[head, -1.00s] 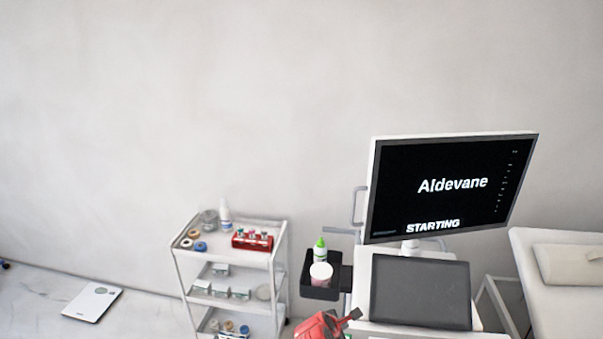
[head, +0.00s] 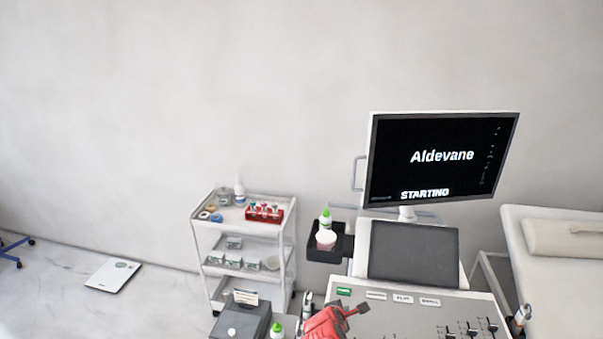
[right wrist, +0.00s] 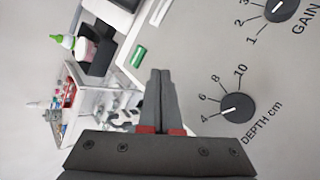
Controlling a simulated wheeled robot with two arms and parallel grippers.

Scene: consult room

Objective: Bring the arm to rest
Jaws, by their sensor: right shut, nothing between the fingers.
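My right gripper (head: 357,309), red with dark fingers, is at the bottom middle of the head view, in front of the ultrasound machine's control panel (head: 455,308). In the right wrist view its two dark fingers (right wrist: 160,75) lie together, with nothing between them. The panel shows there with a depth knob (right wrist: 237,107), a gain knob (right wrist: 281,8) and a green button (right wrist: 138,56). The fingers appear above the panel's edge, apart from the knobs. The machine's monitor (head: 445,165) reads "Aldevane" and "STARTING". My left gripper is out of view.
A black side holder (head: 322,256) carries a green-capped bottle (head: 325,219) and a cup. A white trolley (head: 243,236) with supplies stands to its left. An examination couch (head: 565,285) is at the right. A scale (head: 113,274) lies on the open floor at left.

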